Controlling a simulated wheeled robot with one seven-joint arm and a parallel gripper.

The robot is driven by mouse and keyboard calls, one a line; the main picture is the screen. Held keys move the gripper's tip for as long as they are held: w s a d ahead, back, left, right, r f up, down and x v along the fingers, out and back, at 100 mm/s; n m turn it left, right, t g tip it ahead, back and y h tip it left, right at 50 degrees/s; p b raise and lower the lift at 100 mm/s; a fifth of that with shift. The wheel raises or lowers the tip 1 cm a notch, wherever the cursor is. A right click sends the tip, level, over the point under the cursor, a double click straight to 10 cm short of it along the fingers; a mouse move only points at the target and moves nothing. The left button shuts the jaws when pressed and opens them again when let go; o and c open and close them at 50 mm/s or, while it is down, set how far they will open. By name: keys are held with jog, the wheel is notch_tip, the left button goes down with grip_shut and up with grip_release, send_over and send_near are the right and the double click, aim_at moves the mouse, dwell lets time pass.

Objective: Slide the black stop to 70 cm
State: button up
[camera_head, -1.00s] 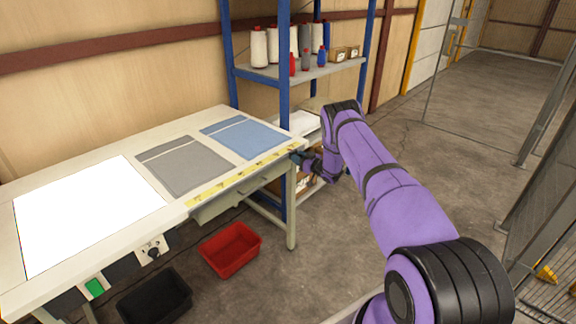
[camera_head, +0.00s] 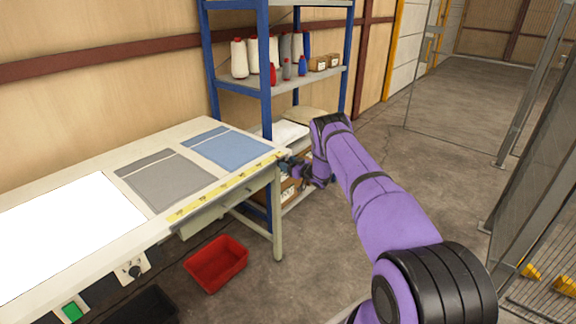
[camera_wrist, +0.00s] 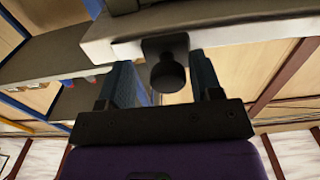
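The black stop (camera_wrist: 168,72) shows in the wrist view as a dark round knob on a block at the edge of the pale table. My gripper (camera_wrist: 164,85) has its two blue fingers apart, one on each side of the knob, with gaps visible between knob and fingers. In the head view my gripper (camera_head: 287,161) is at the right end of the table's front edge, by the end of the yellow ruler strip (camera_head: 228,185). The stop cannot be made out there, and the ruler's numbers are too small to read.
The sewing table (camera_head: 85,256) carries a grey cover (camera_head: 165,180), a blue cover (camera_head: 230,148) and a bright white panel (camera_head: 65,230). A red bin (camera_head: 216,264) is on the floor below. A blue-post shelf (camera_head: 265,75) with spools stands behind. Floor to the right is open.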

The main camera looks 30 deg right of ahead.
jog(key=v, duration=1)
jog(key=shift+s, duration=0.4)
jog(key=shift+d, duration=0.1)
